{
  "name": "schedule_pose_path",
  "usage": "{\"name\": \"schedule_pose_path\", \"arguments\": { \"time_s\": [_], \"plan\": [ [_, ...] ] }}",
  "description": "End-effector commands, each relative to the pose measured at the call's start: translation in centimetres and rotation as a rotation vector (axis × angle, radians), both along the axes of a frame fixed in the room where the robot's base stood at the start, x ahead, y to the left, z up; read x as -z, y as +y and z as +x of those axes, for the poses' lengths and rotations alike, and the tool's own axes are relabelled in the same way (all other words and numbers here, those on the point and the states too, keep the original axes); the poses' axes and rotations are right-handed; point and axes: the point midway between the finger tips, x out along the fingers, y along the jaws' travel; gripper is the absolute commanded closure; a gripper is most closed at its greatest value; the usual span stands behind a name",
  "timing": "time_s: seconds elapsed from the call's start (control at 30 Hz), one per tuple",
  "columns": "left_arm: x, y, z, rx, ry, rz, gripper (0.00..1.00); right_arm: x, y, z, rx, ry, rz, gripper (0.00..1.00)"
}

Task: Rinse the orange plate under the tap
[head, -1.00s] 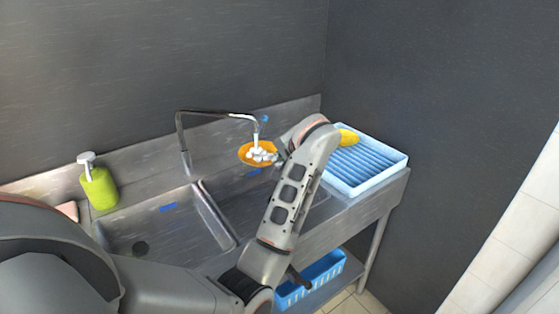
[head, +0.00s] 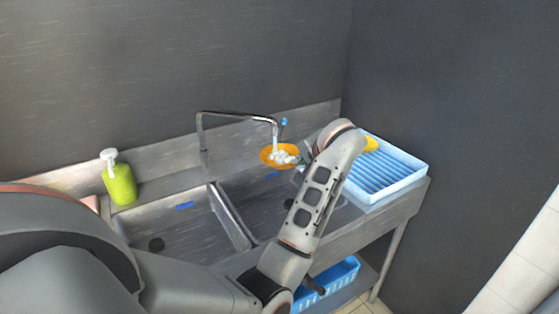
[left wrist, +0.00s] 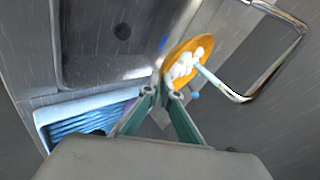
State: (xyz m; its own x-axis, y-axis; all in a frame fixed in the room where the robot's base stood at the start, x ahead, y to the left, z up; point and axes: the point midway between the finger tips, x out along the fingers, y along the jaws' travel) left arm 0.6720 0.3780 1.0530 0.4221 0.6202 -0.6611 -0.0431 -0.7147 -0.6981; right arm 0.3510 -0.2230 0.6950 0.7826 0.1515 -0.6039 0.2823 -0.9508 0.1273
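The orange plate (head: 265,154) is held in the air below the tap's mouth, over the right sink basin. White blobs, looking like running water, lie on it and reach up to the tap (head: 240,115). The plate also shows in the left wrist view (left wrist: 172,57), tilted, with the tap (left wrist: 292,52) beside it. My left gripper (left wrist: 160,92) has its two fingertips at the plate's near rim and is shut on it. My right gripper is in neither view now.
A pale blue drying rack (head: 415,172) with a yellow item (head: 371,144) stands right of the basins. A green soap bottle (head: 120,185) stands at the left. A blue basket (head: 345,275) sits on the shelf below. The left basin (head: 180,228) is empty.

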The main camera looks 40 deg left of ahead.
Motion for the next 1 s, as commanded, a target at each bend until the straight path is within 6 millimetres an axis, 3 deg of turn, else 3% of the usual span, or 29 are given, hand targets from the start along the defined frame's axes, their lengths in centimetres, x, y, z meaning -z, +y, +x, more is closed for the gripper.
{"name": "schedule_pose_path", "arguments": {
  "time_s": [0.57,1.0],
  "plan": [
    [0.0,0.6,-0.9,0.001,-0.001,0.0,1.0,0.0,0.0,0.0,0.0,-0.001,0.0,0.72],
    [0.1,-1.8,-2.7,0.001,0.001,-0.001,1.0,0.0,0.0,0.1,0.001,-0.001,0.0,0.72]
  ]
}}
